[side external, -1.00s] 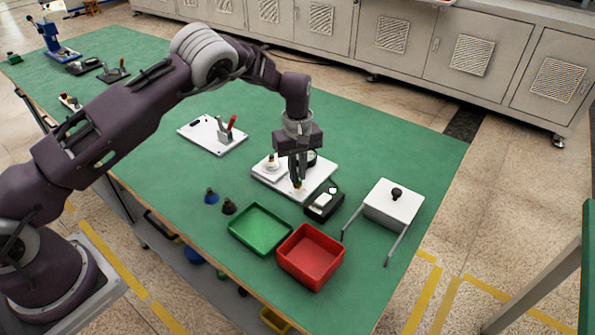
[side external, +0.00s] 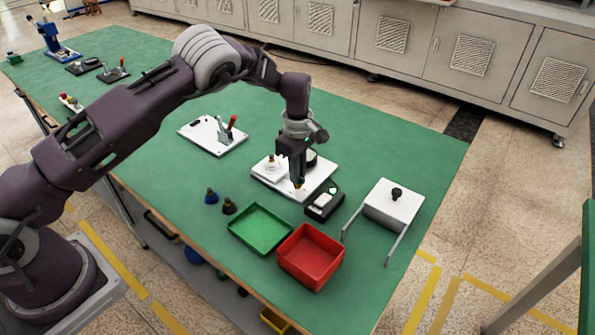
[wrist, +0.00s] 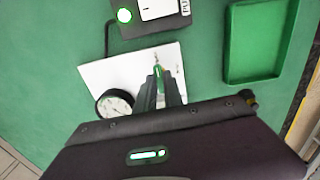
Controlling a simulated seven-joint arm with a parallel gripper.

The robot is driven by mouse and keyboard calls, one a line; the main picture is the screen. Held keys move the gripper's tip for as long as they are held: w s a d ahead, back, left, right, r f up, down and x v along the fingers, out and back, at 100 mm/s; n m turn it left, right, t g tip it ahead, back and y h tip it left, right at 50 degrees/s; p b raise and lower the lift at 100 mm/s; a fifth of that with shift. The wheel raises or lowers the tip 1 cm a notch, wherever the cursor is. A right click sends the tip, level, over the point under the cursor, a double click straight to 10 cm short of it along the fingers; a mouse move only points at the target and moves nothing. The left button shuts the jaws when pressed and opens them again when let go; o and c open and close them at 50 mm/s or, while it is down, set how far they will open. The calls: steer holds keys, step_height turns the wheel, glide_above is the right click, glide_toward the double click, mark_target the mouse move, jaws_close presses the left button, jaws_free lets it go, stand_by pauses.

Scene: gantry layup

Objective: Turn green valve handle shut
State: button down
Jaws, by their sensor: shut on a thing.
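The green valve handle (wrist: 158,72) shows as a thin green strip between my fingers in the wrist view. It sits on a white plate (wrist: 95,75), which also lies on the table in the side view (side external: 269,176). My gripper (wrist: 160,82) is shut on the handle, fingers pointing down. In the side view my gripper (side external: 298,184) is low over the plate's front part and hides most of the handle. A round dial gauge (wrist: 114,103) is on the same plate. The handle's exact angle is hard to tell.
A black box with a white switch (side external: 324,203) stands close to the plate's front right. A green tray (side external: 240,239) and a red bin (side external: 326,275) are in front. A white box with a black knob (side external: 402,207) is at right. Open table lies behind the plate.

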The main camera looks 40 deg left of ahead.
stand_by(0.4)
steer(key=c, duration=1.5)
jaws_free()
steer(key=shift+o, duration=0.2)
steer(key=shift+r, duration=0.1)
step_height(320, 180, up, 7)
